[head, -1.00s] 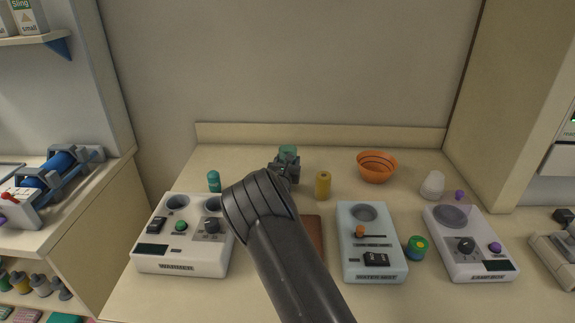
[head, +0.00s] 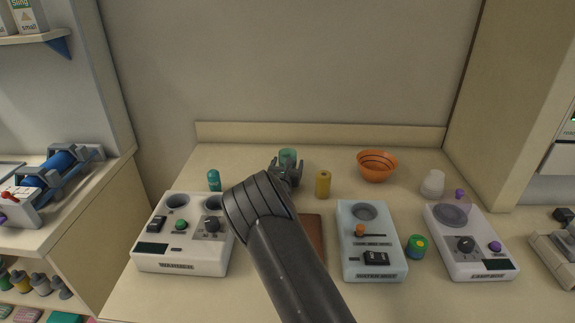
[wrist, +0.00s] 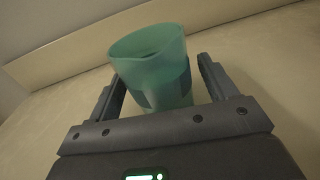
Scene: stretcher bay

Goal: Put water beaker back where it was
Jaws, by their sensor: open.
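The water beaker is a translucent green cup (head: 288,156) standing upright at the back of the counter, near the wall ledge. It also shows in the wrist view (wrist: 155,68), between the two fingers and clear of both. My gripper (head: 287,168) is in front of it, low over the counter, with its jaws open. In the wrist view the open fingers (wrist: 162,88) stand to the left and right of the beaker. In the head view my gripper hides the beaker's lower part.
A yellow cylinder (head: 323,185) stands close to the right of my gripper. An orange bowl (head: 377,166) is further right. A teal bottle (head: 214,180) stands to the left. The warmer (head: 182,256), a pale blue device (head: 372,241) and a lamp device (head: 470,246) line the front.

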